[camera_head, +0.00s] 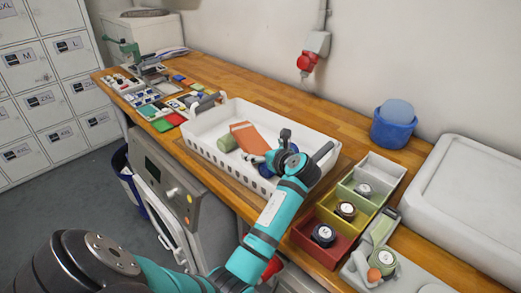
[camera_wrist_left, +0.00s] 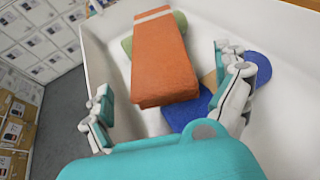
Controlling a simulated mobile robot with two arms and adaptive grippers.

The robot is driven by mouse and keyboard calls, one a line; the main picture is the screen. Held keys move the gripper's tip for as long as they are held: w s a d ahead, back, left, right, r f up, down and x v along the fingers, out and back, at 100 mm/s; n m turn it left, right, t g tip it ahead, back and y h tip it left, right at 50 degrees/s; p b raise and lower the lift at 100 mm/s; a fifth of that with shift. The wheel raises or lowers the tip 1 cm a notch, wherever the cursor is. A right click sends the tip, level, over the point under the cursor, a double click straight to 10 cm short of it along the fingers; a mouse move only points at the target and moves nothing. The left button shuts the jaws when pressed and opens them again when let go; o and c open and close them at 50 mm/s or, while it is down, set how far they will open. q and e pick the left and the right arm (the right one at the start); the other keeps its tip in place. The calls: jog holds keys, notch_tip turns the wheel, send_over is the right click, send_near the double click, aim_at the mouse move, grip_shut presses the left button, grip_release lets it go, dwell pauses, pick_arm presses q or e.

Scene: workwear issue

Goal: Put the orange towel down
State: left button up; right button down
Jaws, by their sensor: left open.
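The orange towel (camera_head: 248,137), folded with a pale stripe, lies in the white basket (camera_head: 206,158) on top of a green rolled towel (camera_head: 227,144). In the left wrist view the orange towel (camera_wrist_left: 163,62) shows between the two spread fingers, with a visible gap on each side. My left gripper (camera_head: 258,158) is open over the basket, close to the near end of the orange towel. A blue item (camera_wrist_left: 190,112) lies below and to the right of the towel, partly hidden by a finger. My right gripper is not in view.
A blue tub (camera_head: 392,127) and a large white lidded box (camera_head: 470,190) are farther right. Small goods crowd the bench's far left. The basket's raised walls surround the gripper.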

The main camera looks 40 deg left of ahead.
pick_arm(q)
jog(key=v, duration=0.9)
jog(key=shift+s, duration=0.1)
